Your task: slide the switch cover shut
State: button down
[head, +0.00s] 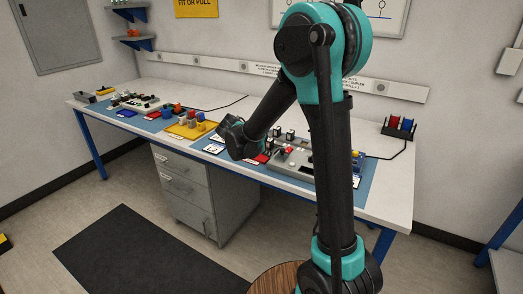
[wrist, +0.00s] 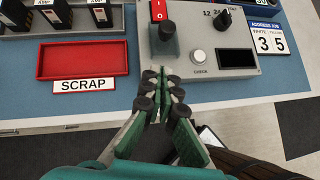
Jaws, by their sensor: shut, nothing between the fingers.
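In the wrist view my gripper (wrist: 160,78) is shut and empty, its fingertips at the front edge of a grey control box (wrist: 192,60). On the box is a red rocker switch (wrist: 158,10), uncovered as far as I see. A dark knob-like piece (wrist: 166,34) stands just in front of the switch, ahead of my fingertips; I cannot tell for sure whether it is part of the switch cover. Whether the fingertips touch the box is unclear. In the head view the box (head: 297,162) is partly behind my arm, and my fingertips cannot be made out.
Right of the dark piece are a round CHECK button (wrist: 197,55), a dark display (wrist: 237,59) and a black selector knob (wrist: 223,18). A red SCRAP tray (wrist: 82,60) lies left of the box. A number card (wrist: 267,38) stands right. Blue mat shows between tray and box.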

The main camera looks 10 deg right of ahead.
aim_at(281, 154)
jog(key=shift+w+d+f, duration=0.2)
jog(key=shift+w+d, duration=0.55)
jog(key=shift+d, duration=0.2)
jog(key=shift+w+d+f, duration=0.2)
jog(key=shift+w+d, duration=0.55)
jog(key=shift+d, duration=0.2)
jog(key=w+d, duration=0.1)
jog(key=w, duration=0.1)
jog(key=w+d, duration=0.3)
jog(key=shift+w+r, duration=0.1)
jog(key=shift+w, duration=0.25)
jog(key=shift+d, duration=0.1)
